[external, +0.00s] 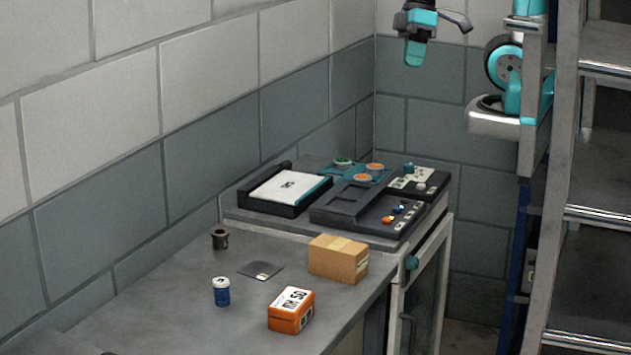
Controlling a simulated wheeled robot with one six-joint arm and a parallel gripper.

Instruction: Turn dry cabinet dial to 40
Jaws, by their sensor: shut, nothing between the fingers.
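The dry cabinet (444,248) stands at the end of the bench, with a light frame and a dark door panel. A small teal dial (411,262) sits on the upper left of its front face. The dial's marks are too small to read. My gripper (413,61) is at the top of the external view, pointing down, shut and empty. In the picture it is well above the cabinet and the dial, touching nothing.
On the cabinet top are a black tray with a white sheet (287,187), a dark device with coloured buttons (380,212) and round orange items. A cardboard box (338,260), orange box (291,311) and blue can (221,291) stand on the bench. Metal shelves (595,212) rise at right.

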